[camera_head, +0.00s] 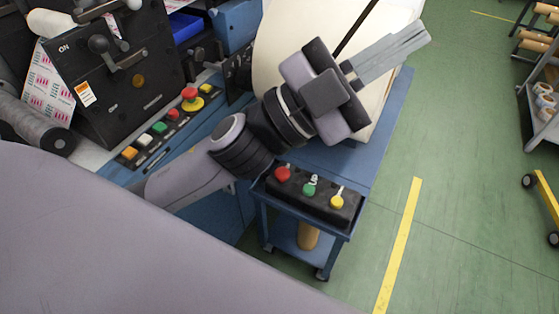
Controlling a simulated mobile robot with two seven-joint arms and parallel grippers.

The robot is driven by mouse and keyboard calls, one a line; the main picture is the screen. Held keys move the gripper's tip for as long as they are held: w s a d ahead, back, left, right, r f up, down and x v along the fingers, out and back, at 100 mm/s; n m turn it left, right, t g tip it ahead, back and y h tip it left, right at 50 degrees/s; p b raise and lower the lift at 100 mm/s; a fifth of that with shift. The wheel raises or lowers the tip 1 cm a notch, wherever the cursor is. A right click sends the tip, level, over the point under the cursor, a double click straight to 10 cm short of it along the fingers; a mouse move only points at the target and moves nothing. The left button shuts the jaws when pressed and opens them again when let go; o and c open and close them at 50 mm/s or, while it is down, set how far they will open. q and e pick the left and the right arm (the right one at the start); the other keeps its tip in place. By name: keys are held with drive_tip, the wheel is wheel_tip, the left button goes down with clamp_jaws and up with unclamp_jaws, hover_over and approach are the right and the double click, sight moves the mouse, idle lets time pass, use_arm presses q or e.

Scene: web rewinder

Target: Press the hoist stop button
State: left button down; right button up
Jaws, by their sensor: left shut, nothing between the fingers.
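A black control box (320,205) with a red button (282,174), a green button (309,190) and a yellow button (337,202) sits on a small blue cart. I cannot read a label that says which is the hoist stop. My left gripper (421,38) is shut and empty. It points to the upper right, above the large pale roll and well beyond the box, touching no button. My left forearm and wrist pass just behind the box in the picture. My right gripper is out of view.
A machine panel (125,150) at left carries several coloured buttons, including a red mushroom button (189,93) on yellow. The large pale roll (275,30) stands behind my wrist. The blue cart (335,240) has a lower shelf.

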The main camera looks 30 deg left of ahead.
use_arm(q)
drive_tip(key=s+d+m+g+h, duration=0.4)
drive_tip(key=m+g, duration=0.5)
drive_tip(key=g, duration=0.1)
drive_tip(key=m+g+y, duration=0.3)
drive_tip(key=m+y, duration=0.4)
drive_tip(key=y, duration=1.6)
hover_over(281, 173)
drive_tip(key=s+a, duration=0.1)
drive_tip(key=s, duration=0.1)
wheel_tip(281, 173, down, 14)
drive_tip(key=shift+s+a+r, duration=0.1)
drive_tip(key=shift+a, duration=0.05)
drive_tip(key=f, duration=0.4)
drive_tip(key=w+f+p, duration=0.1)
drive_tip(key=f, duration=0.4)
drive_tip(key=w+d+f, duration=0.1)
drive_tip(key=f, duration=0.4)
